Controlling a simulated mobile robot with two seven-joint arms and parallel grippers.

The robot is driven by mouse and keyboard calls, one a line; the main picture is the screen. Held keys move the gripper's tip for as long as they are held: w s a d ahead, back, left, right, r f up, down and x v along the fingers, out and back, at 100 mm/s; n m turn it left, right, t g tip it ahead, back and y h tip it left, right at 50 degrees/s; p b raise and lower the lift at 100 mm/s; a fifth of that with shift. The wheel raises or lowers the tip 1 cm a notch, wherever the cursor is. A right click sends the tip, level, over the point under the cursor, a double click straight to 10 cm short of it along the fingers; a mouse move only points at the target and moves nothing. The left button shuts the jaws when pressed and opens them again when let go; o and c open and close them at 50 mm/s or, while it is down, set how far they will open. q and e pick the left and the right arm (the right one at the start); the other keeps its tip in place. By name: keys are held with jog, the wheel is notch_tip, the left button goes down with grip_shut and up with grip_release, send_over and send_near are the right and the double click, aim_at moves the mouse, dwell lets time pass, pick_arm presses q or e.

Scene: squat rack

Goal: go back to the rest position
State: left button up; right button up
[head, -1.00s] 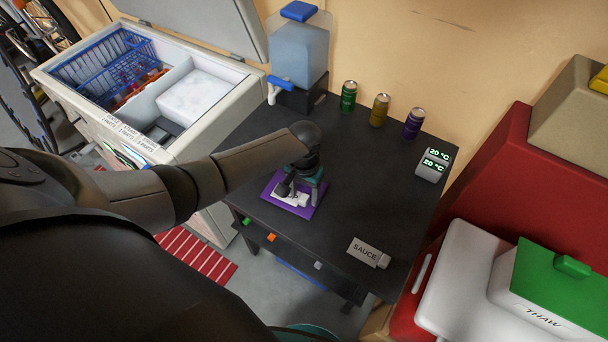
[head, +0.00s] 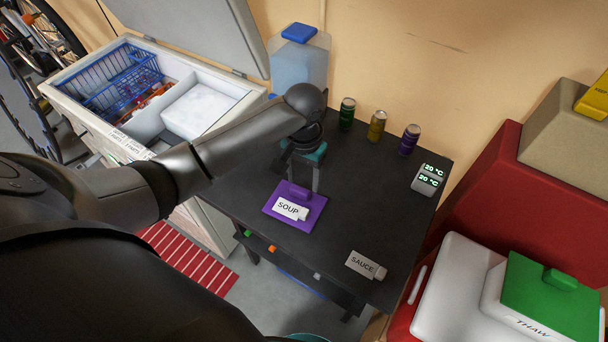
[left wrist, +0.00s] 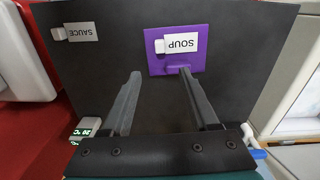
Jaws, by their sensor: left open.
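My left gripper (head: 302,178) is open and empty above the dark table (head: 340,225), just behind the purple mat (head: 272,207) in the head view. The left wrist view shows its two fingers (left wrist: 156,85) apart with nothing between them. A white SOUP label (head: 289,208) lies on the purple mat, and both also show in the left wrist view, the label (left wrist: 181,44) upside down. The mat has a small purple raised part beside the label. My right gripper is not in view.
Green, yellow and purple cans (head: 377,125) stand along the wall, with a temperature display (head: 428,179) to their right. A SAUCE label (head: 364,265) lies near the front edge. An open chest freezer (head: 75,113) is at left; a red cooler (head: 490,185) is at right.

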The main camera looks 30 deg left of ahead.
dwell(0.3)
pick_arm(q)
jog(key=s+d+f+m+t+h, duration=0.1)
jog(key=s+d+m+t+h, duration=0.15)
jog(key=s+d, duration=0.65)
jog(key=s+a+r+t+y, duration=0.1)
jog(key=s+a+r+y, duration=0.15)
jog(key=s+a, duration=0.45)
jog(key=s+d+f+g+b, duration=0.1)
jog(key=s+f+b, duration=0.15)
jog(key=f, duration=1.15)
jog(key=s+d+f+b, duration=0.1)
jog(key=s+f+b, duration=0.15)
jog(key=f, duration=1.05)
jog(key=s+a+f+b, duration=0.1)
jog(key=s+f+b, duration=0.2)
jog(key=s+f, duration=0.4)
jog(key=s+a+f+g+b, duration=0.1)
jog(key=s+a+f+b, duration=0.1)
jog(key=s+f, duration=0.5)
notch_tip(320, 180, down, 5)
jog(key=shift+s+r+b, duration=0.15)
jog(key=shift+r+b, duration=0.05)
jog(key=shift+b, duration=0.3)
